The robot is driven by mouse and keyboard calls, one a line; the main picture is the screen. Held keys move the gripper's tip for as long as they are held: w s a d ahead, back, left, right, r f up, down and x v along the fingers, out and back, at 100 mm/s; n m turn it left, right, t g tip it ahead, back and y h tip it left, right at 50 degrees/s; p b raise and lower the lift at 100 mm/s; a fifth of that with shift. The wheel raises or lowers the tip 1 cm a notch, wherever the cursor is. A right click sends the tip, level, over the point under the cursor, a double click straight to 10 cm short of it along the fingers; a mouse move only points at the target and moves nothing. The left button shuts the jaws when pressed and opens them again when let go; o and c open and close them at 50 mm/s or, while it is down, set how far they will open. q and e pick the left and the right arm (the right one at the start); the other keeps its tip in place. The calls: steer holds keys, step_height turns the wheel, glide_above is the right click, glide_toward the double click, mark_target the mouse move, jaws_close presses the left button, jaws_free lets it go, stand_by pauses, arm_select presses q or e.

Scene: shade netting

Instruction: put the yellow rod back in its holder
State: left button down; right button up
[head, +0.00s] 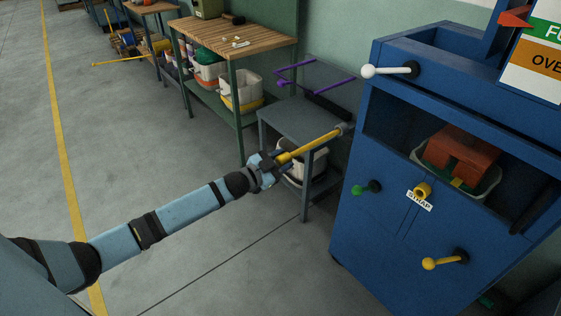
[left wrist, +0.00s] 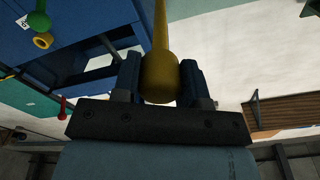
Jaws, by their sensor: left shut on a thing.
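My left gripper (head: 272,163) is shut on the thick end of the yellow rod (head: 312,145), in front of the small grey table. The rod points up and right toward the blue cabinet, with a grey tip at its far end. In the left wrist view the rod's bulb-shaped end (left wrist: 160,76) sits between the two fingers (left wrist: 160,82). A yellow ring (head: 422,190), which looks like an empty holder, is on the cabinet front above a label reading STRAP (head: 419,200). The ring also shows in the left wrist view (left wrist: 12,44). The rod is apart from the ring. My right gripper is in neither view.
The blue cabinet (head: 370,235) also carries a white-knobbed rod (head: 388,71), a green knob (head: 371,187) and another yellow-knobbed rod (head: 443,261). A bin with a red-brown block (head: 463,155) sits in its opening. The grey table (head: 295,118) has purple bars above.

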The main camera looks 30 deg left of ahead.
mark_target(303, 147)
arm_select(q)
steer(key=shift+w, duration=0.15)
steer(key=shift+x, duration=0.9)
steer(key=shift+w+d, duration=0.15)
stand_by(0.4)
steer(key=shift+x, duration=0.75)
steer(key=shift+w+b, duration=0.25)
steer(key=shift+b, duration=0.05)
steer(key=shift+w+d, duration=0.35)
steer(key=shift+w, duration=0.3)
steer(key=shift+w, duration=0.25)
steer(key=shift+b+x, duration=0.35)
steer(key=shift+x, duration=0.5)
